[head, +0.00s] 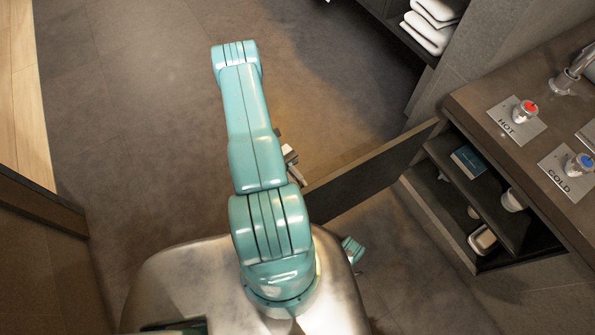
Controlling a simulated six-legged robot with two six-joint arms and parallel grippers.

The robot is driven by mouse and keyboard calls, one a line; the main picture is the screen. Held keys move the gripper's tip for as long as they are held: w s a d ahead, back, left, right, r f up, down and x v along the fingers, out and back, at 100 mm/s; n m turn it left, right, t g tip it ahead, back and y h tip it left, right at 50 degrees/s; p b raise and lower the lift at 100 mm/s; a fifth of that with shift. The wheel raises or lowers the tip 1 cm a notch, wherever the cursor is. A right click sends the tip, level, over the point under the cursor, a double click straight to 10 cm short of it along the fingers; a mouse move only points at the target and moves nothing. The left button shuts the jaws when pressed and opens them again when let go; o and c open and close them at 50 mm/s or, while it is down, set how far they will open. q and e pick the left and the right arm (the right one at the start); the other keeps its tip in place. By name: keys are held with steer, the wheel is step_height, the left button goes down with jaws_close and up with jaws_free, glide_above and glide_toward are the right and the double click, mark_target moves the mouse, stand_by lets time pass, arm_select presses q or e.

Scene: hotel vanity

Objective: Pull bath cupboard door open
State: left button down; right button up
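The bath cupboard door (365,174) is a dark flat panel. It stands swung out from the cupboard (444,203) under the vanity, wide open, with the shelves exposed. Its outer end reaches toward my teal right arm at the middle of the head view. My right gripper (291,156) shows only as a small grey metal part beside the arm, close to the door's outer end. The arm hides most of it, so I cannot tell whether its fingers touch the door. My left gripper is not in view.
The vanity top (479,92) carries a red-marked hot tap (525,110), a blue-marked cold tap (578,164) and a faucet (573,72). A blue box (469,161) and white items sit inside the cupboard. Folded towels (430,30) lie at the back. Floor beyond my arm is clear.

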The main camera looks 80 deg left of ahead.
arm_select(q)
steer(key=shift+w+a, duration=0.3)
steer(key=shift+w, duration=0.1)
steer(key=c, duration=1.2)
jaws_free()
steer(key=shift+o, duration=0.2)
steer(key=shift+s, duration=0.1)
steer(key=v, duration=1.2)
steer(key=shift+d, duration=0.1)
